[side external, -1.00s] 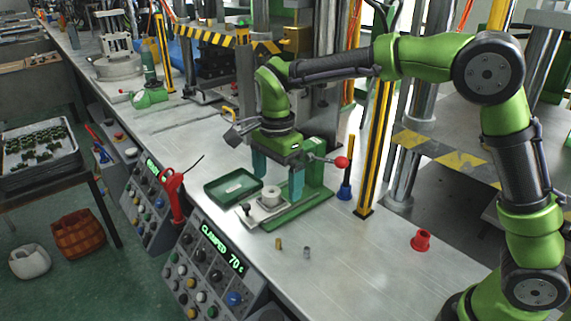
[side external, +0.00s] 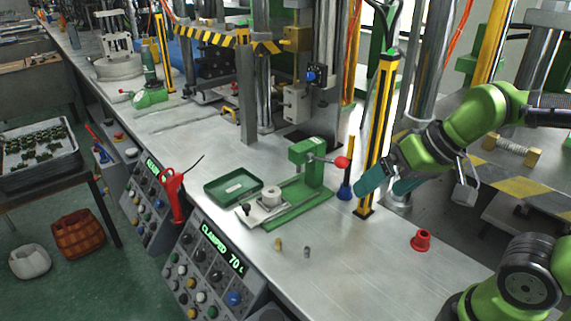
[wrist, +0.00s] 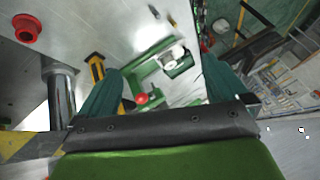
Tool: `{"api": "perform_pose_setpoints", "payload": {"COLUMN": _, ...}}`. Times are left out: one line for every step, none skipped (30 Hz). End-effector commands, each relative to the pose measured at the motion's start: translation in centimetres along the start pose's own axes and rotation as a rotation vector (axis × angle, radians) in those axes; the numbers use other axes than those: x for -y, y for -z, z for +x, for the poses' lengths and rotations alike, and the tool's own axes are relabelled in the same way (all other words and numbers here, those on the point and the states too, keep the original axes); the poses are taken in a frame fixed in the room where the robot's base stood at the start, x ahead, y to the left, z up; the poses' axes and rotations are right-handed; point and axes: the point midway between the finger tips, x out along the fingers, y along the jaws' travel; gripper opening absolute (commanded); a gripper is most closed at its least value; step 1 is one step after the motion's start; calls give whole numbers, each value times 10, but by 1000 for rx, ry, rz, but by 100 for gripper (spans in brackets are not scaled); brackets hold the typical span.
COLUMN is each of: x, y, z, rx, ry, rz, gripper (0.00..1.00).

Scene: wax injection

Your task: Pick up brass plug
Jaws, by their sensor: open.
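The brass plug (side external: 278,243) is a small upright cylinder on the bare metal bench, in front of the green clamp fixture. It looks like the small dark piece (wrist: 171,22) near the top of the wrist view. My gripper (side external: 380,190) is tilted, to the right of the clamp fixture and well away from the plug. Its two teal fingers are apart with nothing between them. In the wrist view my gripper (wrist: 160,65) also shows spread fingers.
A similar grey plug (side external: 307,252) stands just right of the brass one.

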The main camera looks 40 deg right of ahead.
Motion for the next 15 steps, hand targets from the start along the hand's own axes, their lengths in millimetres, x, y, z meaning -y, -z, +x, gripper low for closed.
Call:
{"api": "perform_pose_setpoints", "payload": {"x": -3, "y": -2, "z": -6, "rx": -28, "ry": 5, "rz": 10, "gripper": 100}}
{"api": "perform_pose_setpoints", "payload": {"x": -4, "y": -2, "z": -8, "rx": -40, "ry": 6, "rz": 13, "gripper": 100}}
{"api": "perform_pose_setpoints", "payload": {"x": -4, "y": -1, "z": -12, "rx": -54, "ry": 8, "rz": 16, "gripper": 95}}
{"api": "perform_pose_setpoints", "payload": {"x": -4, "y": 0, "z": -14, "rx": -64, "ry": 10, "rz": 17, "gripper": 91}}
{"api": "perform_pose_setpoints", "payload": {"x": -4, "y": 1, "z": -16, "rx": -71, "ry": 11, "rz": 19, "gripper": 86}}
{"api": "perform_pose_setpoints", "payload": {"x": -5, "y": 2, "z": -17, "rx": -76, "ry": 11, "rz": 21, "gripper": 80}}
{"api": "perform_pose_setpoints", "payload": {"x": -5, "y": 2, "z": -17, "rx": -77, "ry": 10, "rz": 23, "gripper": 76}}
{"api": "perform_pose_setpoints", "payload": {"x": -6, "y": 2, "z": -17, "rx": -77, "ry": 9, "rz": 25, "gripper": 71}}
{"api": "perform_pose_setpoints", "payload": {"x": -5, "y": 2, "z": -17, "rx": -76, "ry": 9, "rz": 25, "gripper": 65}}
{"api": "perform_pose_setpoints", "payload": {"x": -5, "y": 2, "z": -17, "rx": -76, "ry": 9, "rz": 25, "gripper": 60}}
{"api": "perform_pose_setpoints", "payload": {"x": -5, "y": 2, "z": -17, "rx": -76, "ry": 9, "rz": 24, "gripper": 56}}
{"api": "perform_pose_setpoints", "payload": {"x": -5, "y": 3, "z": -17, "rx": -75, "ry": 9, "rz": 25, "gripper": 49}}
{"api": "perform_pose_setpoints", "payload": {"x": -5, "y": 3, "z": -17, "rx": -75, "ry": 9, "rz": 25, "gripper": 47}}
{"api": "perform_pose_setpoints", "payload": {"x": -5, "y": 3, "z": -17, "rx": -75, "ry": 9, "rz": 25, "gripper": 45}}
{"api": "perform_pose_setpoints", "payload": {"x": -5, "y": 3, "z": -17, "rx": -75, "ry": 9, "rz": 25, "gripper": 45}}
